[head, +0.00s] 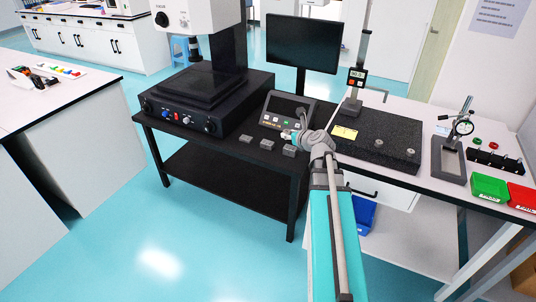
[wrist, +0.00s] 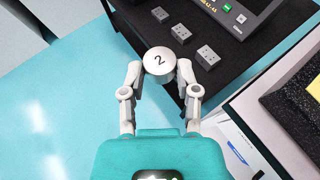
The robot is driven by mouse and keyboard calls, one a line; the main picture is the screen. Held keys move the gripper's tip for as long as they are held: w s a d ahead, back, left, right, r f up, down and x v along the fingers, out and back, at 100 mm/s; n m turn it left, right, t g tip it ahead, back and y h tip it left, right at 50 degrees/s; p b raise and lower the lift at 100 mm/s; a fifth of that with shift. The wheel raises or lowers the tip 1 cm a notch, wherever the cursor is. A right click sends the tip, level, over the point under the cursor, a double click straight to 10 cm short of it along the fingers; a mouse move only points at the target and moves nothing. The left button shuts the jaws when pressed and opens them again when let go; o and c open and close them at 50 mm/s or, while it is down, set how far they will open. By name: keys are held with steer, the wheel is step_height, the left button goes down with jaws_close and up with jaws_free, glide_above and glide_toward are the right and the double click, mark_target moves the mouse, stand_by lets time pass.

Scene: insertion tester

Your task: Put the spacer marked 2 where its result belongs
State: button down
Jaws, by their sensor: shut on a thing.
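The spacer marked 2 (wrist: 159,61) is a pale grey disc with a black 2 on its upper face. My gripper (wrist: 163,70) is shut on it, one finger on each side. In the wrist view the spacer is above or near the edge of the black table; its height cannot be told. In the head view my gripper (head: 292,135) is at the front of the black table, and the spacer is not clear there. A green tray (head: 489,187) and a red tray (head: 522,197) stand at the far right; their labels are unreadable.
Several small grey blocks (head: 267,145) sit along the black table near my gripper, before a control panel (head: 289,108). A dark granite plate (head: 375,128) carries a gauge stand (head: 354,90), a yellow note (head: 344,132) and two spacers (head: 378,143). A blue bin (head: 364,214) is below.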

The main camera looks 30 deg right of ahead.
steer(key=w+a+f+b, duration=0.1)
steer(key=w+f+b, duration=0.3)
steer(key=f+b, duration=0.2)
steer(key=w+a+f+b, duration=0.2)
steer(key=w+f+b, duration=0.1)
steer(key=f+b, duration=0.3)
steer(key=shift+w+a+f, duration=0.3)
steer(key=shift+w+f, duration=0.1)
steer(key=shift+f, duration=0.2)
steer(key=b, duration=0.9)
glide_above(277, 158)
steer(key=s+a, duration=0.1)
step_height(277, 158, down, 8)
steer(key=shift+s+a+f, duration=0.1)
steer(key=shift+f, duration=0.1)
steer(key=shift+w+d+f, duration=0.2)
steer(key=shift+w+f, duration=0.05)
steer(key=shift+f, duration=0.05)
steer(key=shift+f, duration=0.1)
steer(key=shift+w+d+f+b, duration=0.25)
steer(key=shift+w+f+b, duration=0.1)
steer(key=shift+f+b, duration=1.6)
steer(key=shift+b, duration=0.1)
